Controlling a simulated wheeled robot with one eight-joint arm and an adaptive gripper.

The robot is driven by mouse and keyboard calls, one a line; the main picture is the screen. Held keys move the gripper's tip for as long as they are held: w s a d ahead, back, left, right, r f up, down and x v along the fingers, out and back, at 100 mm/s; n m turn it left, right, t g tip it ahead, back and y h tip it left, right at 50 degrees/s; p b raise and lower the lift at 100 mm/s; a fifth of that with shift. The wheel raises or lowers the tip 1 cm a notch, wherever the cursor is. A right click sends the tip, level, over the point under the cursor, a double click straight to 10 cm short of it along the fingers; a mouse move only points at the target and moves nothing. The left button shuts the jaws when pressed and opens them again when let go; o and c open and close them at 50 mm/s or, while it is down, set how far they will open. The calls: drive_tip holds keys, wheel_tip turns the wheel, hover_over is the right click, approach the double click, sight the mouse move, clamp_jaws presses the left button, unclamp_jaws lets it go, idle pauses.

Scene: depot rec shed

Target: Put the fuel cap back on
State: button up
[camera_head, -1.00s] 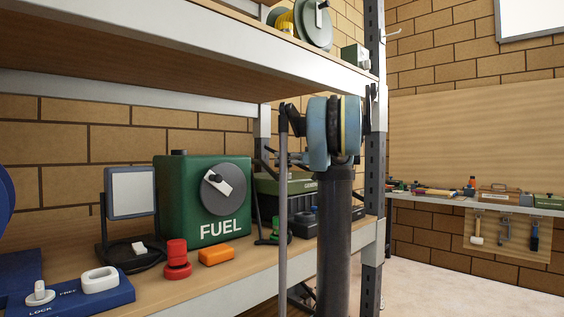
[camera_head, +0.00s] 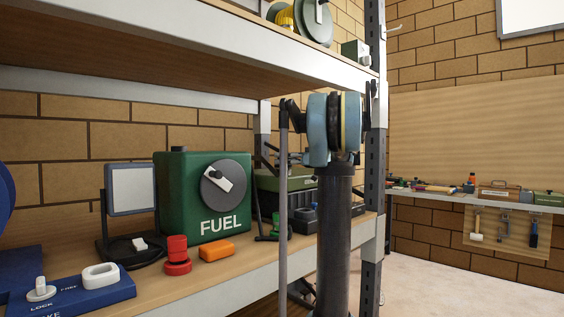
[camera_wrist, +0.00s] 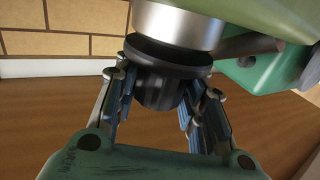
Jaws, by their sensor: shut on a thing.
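The fuel cap (camera_wrist: 168,58) is black, with a wide flange and a ribbed grip, in the wrist view. My gripper (camera_wrist: 158,92) is shut on the ribbed part, with fingers on both sides of it. A bright metal neck (camera_wrist: 178,24) on a green body (camera_wrist: 262,72) stands directly over the cap's flange. The cap lies against the neck or very close to it; I cannot tell whether it is seated. In the head view my arm hides the gripper and the cap. A green machine (camera_head: 290,183) shows partly behind my arm on the shelf.
A green FUEL can (camera_head: 176,200), a work lamp (camera_head: 131,190), red round pieces (camera_head: 177,255), an orange block (camera_head: 217,251) and a blue panel (camera_head: 85,298) stand on the shelf (camera_head: 235,275). A metal post (camera_head: 373,220) is right of my arm. An upper shelf (camera_head: 180,50) hangs above.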

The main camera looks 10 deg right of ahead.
drive_tip(key=shift+f, duration=0.25)
drive_tip(key=o, duration=1.2)
drive_tip(key=shift+d, duration=0.1)
